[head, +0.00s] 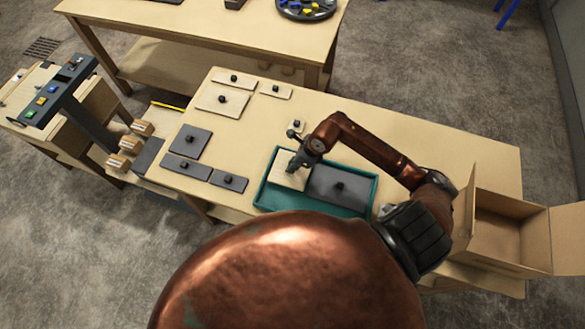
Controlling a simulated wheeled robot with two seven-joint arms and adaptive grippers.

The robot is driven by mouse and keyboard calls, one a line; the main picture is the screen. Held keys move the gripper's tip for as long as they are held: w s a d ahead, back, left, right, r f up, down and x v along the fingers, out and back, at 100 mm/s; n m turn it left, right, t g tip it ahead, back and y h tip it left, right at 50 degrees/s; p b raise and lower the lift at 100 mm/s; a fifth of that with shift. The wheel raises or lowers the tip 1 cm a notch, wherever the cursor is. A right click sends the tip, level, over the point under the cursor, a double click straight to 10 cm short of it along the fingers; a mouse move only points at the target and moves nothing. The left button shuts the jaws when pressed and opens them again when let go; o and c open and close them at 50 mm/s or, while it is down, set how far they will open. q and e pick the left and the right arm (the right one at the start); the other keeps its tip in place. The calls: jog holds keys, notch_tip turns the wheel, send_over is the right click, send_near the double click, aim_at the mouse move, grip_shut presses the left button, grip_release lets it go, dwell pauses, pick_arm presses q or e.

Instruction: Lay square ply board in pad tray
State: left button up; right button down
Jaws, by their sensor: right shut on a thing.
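The square ply board (283,178), pale with a knob on top, is over the left part of the teal pad tray (376,191). My right gripper (291,167) reaches in from the right and is shut on the board's knob. I cannot tell whether the board touches the tray floor or hangs just above it. A dark grey board with a black knob (339,186) lies in the right part of the tray. My own rounded body covers the table just in front of the tray. My left gripper is out of view.
Pale knobbed boards (223,99) lie at the table's back left, dark ones (189,142) left of the tray. An open cardboard box (497,225) stands at the right. The table (440,140) is clear at the back right.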

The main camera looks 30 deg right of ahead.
jog(key=shift+f, duration=1.45)
jog(key=c, duration=1.8)
grip_release()
jog(key=v, duration=1.2)
jog(key=shift+b, duration=0.3)
